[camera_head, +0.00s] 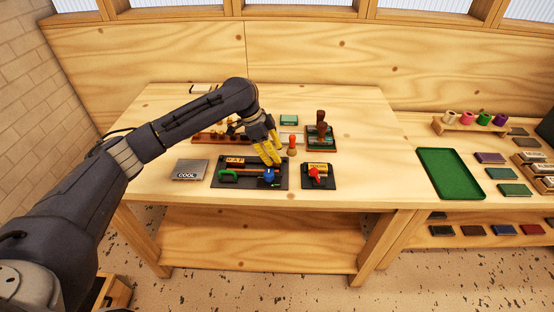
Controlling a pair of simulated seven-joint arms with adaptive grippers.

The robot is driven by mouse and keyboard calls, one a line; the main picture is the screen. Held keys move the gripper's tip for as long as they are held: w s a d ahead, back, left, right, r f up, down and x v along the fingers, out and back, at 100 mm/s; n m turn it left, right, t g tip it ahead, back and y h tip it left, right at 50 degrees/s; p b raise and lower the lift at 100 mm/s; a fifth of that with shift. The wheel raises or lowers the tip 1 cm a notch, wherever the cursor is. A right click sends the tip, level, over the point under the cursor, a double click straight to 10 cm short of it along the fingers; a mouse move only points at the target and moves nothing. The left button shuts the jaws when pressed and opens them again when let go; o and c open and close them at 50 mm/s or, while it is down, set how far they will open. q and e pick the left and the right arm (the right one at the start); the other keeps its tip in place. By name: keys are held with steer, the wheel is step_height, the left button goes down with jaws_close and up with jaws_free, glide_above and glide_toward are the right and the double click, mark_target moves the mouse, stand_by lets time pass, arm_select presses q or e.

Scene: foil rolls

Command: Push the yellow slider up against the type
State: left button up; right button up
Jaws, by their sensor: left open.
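My left gripper (272,159) has yellow fingers. It is open and hangs over the back right part of a larger black plate (215,184). An orange-yellow lettered block (235,161), which looks like the type, lies at the plate's back left. A brown bar crosses the plate, with a green handle (228,177) at its left and a blue knob (269,175) at its right, just below the fingers. I cannot clearly make out a yellow slider; the fingers hide part of the plate. Whether they touch anything is unclear. My right gripper is not in view.
A smaller black plate (326,184) with a red knob (315,176) stands to the right. A grey COOL plate (191,169) lies to the left. An orange-topped peg (292,144) and a brown-handled stamp (321,128) stand behind. The table's right side is clear.

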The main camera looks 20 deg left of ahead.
arm_select(q)
steer(key=shift+x, duration=1.45)
jaws_close()
